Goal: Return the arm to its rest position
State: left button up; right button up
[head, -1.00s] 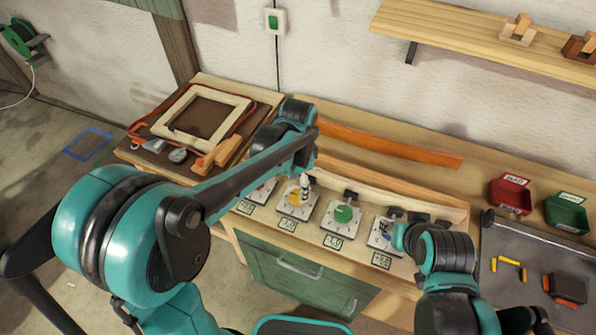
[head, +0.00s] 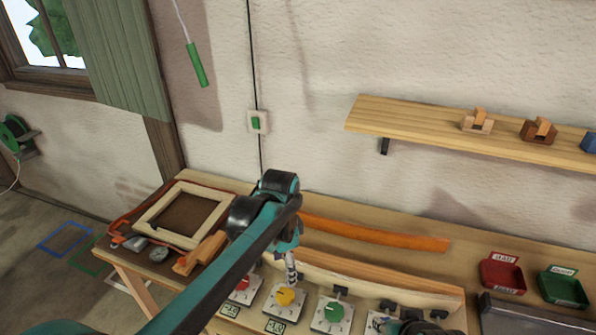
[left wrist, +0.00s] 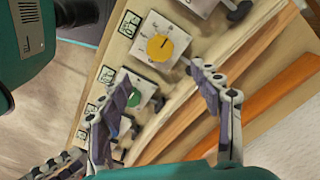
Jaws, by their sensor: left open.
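My left gripper (head: 291,270) hangs above the yellow dial (head: 285,297) in the head view. In the left wrist view my left gripper (left wrist: 160,75) has its two fingers apart with nothing held between them. The yellow dial (left wrist: 160,48) and the green dial (left wrist: 133,98) show between and beyond the fingers. In the head view the red dial (head: 241,284) is partly behind my left arm, and the green dial (head: 333,311) is clear. Part of my right arm shows at the bottom edge; its jaws cannot be made out.
An orange bent lath (head: 375,235) and a pale bent lath (head: 385,278) lie behind the dials. A wooden frame (head: 153,211) lies on the left of the bench. A red bin (head: 502,274) and a green bin (head: 564,290) stand at right. A shelf (head: 420,117) is on the wall.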

pick_arm(q)
jog(key=s+a+f+n+t+b, duration=0.1)
jog(key=s+a+f+n+t, duration=0.1)
jog(key=s+a+n+t, duration=0.5)
jog(key=s+a+n, duration=0.4)
jog(key=s+n, duration=0.1)
jog(key=s, duration=0.1)
jog(key=shift+f, duration=0.4)
pick_arm(e)
jog(key=shift+f, duration=0.75)
